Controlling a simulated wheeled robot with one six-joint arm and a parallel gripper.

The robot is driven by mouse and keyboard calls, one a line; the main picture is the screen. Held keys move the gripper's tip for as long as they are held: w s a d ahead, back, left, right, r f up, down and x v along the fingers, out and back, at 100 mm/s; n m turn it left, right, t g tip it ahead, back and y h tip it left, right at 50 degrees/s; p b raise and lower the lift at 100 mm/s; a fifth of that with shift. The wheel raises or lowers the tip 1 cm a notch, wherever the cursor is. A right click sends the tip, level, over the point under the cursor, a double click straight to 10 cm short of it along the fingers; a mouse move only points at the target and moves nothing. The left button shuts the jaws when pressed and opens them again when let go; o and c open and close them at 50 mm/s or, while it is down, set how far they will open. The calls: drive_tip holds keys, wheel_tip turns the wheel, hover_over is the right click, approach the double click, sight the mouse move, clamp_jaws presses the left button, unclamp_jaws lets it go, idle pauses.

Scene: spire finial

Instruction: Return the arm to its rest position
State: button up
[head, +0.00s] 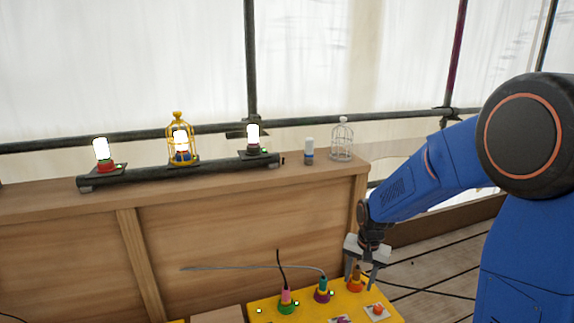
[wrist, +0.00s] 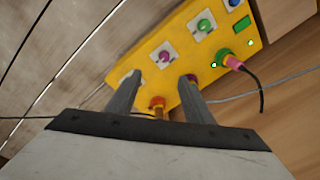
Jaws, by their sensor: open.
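My gripper (head: 360,287) is at the end of my blue arm, low at the right of the head view, pointing down at the yellow panel (head: 262,303). Its two fingers are apart, with an orange plug (head: 355,284) showing between or just behind them. In the wrist view the open fingers of my gripper (wrist: 158,78) reach over the yellow panel (wrist: 178,75), and the orange plug (wrist: 157,104) shows between them. I cannot tell whether either finger touches the plug. Nothing is clearly held.
On the wooden ledge are lit lamps, a gold cage (head: 170,150), a white cage (head: 342,153) and an unlit lamp (head: 309,151). Space above the panel looks clear.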

drive_tip(key=s+d+r+n+t, duration=0.2)
drive_tip(key=s+d+r+n, duration=0.1)
drive_tip(key=s+r, duration=1)
drive_tip(key=s+d+r+n+t, duration=0.1)
drive_tip(key=s+r, duration=0.1)
drive_tip(key=s, duration=0.6)
drive_tip(key=s+d+r+n, duration=0.1)
drive_tip(key=s+r, duration=0.1)
drive_tip(key=s, duration=0.6)
drive_tip(key=shift+s+r+n+t, duration=0.15)
drive_tip(key=shift+s+n+t, duration=0.15)
drive_tip(key=shift+n+t, duration=0.1)
